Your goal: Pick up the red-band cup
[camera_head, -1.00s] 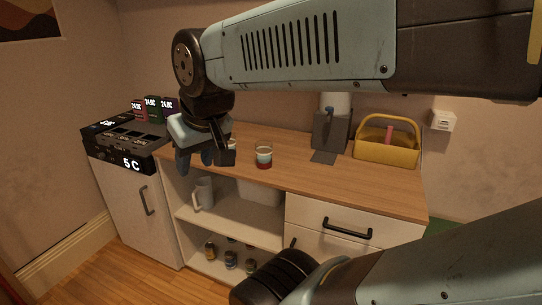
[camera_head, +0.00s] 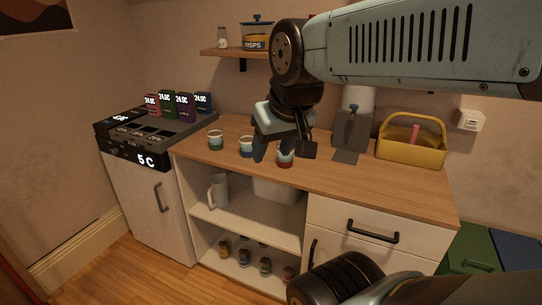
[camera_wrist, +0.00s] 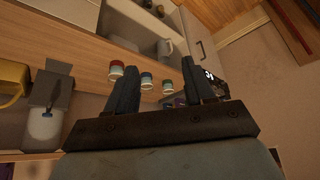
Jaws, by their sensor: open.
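The red-band cup (camera_head: 286,160) stands upright on the wooden counter, white with a red lower band. My gripper (camera_head: 283,153) is open and empty. In the head view its fingers appear on either side of this cup, partly covering it; I cannot tell the exact height between them. In the wrist view the red-band cup (camera_wrist: 116,69) shows just left of the left finger, outside the gap between the fingertips (camera_wrist: 161,59). A blue-band cup (camera_head: 247,147) and a green-band cup (camera_head: 215,141) stand to its left on the counter.
A dark grey dispenser (camera_head: 352,130) and a yellow basket (camera_head: 412,147) stand right of the cups. A black appliance (camera_head: 140,145) is at the left end. A shelf (camera_head: 222,53) hangs above. The counter front right (camera_head: 380,188) is clear.

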